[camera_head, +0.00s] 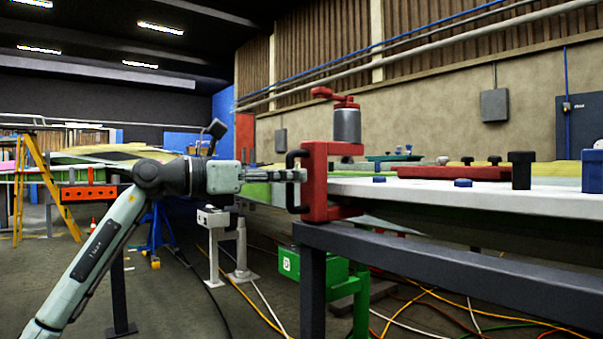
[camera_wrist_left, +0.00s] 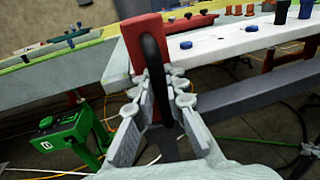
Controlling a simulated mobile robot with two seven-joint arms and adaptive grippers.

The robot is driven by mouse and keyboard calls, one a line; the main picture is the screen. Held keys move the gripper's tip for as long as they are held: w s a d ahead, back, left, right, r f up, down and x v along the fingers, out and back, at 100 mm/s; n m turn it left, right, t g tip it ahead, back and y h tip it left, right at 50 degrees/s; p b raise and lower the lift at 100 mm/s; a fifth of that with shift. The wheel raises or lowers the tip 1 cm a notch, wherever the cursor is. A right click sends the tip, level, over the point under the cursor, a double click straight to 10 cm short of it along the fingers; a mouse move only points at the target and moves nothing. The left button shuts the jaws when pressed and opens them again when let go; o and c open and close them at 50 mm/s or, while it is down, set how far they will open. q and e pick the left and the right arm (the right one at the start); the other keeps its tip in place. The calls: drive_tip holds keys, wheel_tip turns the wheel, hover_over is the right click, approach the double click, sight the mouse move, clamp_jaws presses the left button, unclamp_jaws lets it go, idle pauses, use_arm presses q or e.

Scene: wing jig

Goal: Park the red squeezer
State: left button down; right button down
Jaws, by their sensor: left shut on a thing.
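The red squeezer (camera_head: 316,182) is an upright red C-shaped frame with a grey cylinder and a red lever on top and a black handle (camera_head: 292,181) on its left side. It stands at the left end of the white wing panel (camera_head: 480,193), its jaws above and below the panel edge. I cannot tell whether the jaws touch the panel. My left gripper (camera_head: 297,175) comes in level from the left and is shut on the black handle. In the left wrist view the squeezer (camera_wrist_left: 143,38) shows behind the handle, between my fingers (camera_wrist_left: 168,95).
A dark grey beam (camera_head: 430,262) on legs runs below the panel. A green stand (camera_head: 322,275) is beneath it. Red bars, blue knobs and a black post (camera_head: 520,170) sit on the panel. Cables lie on the floor. A yellow ladder (camera_head: 45,185) stands far left.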

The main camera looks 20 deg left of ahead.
use_arm(q)
drive_tip(key=shift+w+a+r, duration=0.1)
drive_tip(key=shift+w+a, duration=0.05)
drive_tip(key=shift+a, duration=0.15)
drive_tip(key=c, duration=1.5)
unclamp_jaws()
drive_tip(key=shift+c, duration=0.2)
drive_tip(key=v, duration=1.2)
drive_tip(key=shift+d, duration=0.1)
